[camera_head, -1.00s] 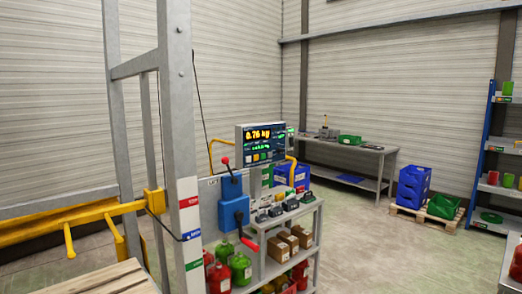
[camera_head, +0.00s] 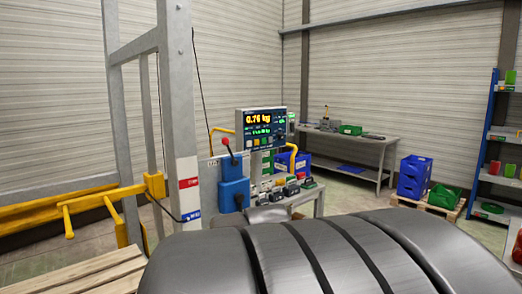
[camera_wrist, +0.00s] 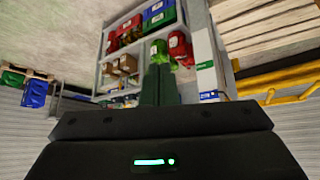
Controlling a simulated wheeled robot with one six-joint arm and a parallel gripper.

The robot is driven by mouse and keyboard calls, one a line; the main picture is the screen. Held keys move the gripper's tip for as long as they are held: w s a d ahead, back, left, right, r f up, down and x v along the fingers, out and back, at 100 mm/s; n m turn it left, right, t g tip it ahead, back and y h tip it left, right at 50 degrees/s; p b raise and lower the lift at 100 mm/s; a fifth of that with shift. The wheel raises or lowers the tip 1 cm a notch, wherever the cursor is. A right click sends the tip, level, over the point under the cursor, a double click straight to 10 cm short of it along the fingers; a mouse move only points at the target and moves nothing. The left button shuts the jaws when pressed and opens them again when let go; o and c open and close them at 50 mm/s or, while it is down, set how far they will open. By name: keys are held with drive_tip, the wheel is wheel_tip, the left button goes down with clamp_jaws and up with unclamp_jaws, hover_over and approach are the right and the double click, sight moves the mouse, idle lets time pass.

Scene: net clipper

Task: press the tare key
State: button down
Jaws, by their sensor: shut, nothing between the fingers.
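The scale's display unit (camera_head: 260,131) stands at mid-height in the head view and reads 0.76 kg in yellow digits. A row of small coloured keys (camera_head: 256,142) runs along its lower part. Their labels are too small to read, so I cannot tell which is the tare key. My gripper (camera_wrist: 159,68) shows in the wrist view as two dark fingers side by side, shut and empty. Its fingertips point towards a shelf with canisters. The display is not clearly seen in the wrist view, and my gripper is not clearly seen in the head view.
A blue lever unit (camera_head: 233,183) with a red knob stands just left of the display. A grey post (camera_head: 178,130) and yellow bars (camera_head: 90,200) are further left. A workbench (camera_head: 350,143) and blue crates (camera_head: 413,177) are behind. My arm covers the lower foreground.

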drive_tip(key=w+a+r+n+t+y+b, duration=0.2)
drive_tip(key=w+a+r+t, duration=0.1)
drive_tip(key=w+a+r, duration=0.5)
drive_tip(key=w+a, duration=0.1)
drive_tip(key=a, duration=0.2)
drive_tip(key=shift+w+a+r+y, duration=0.15)
drive_tip(key=shift+w+r+y, duration=0.05)
drive_tip(key=shift+r+y, duration=0.15)
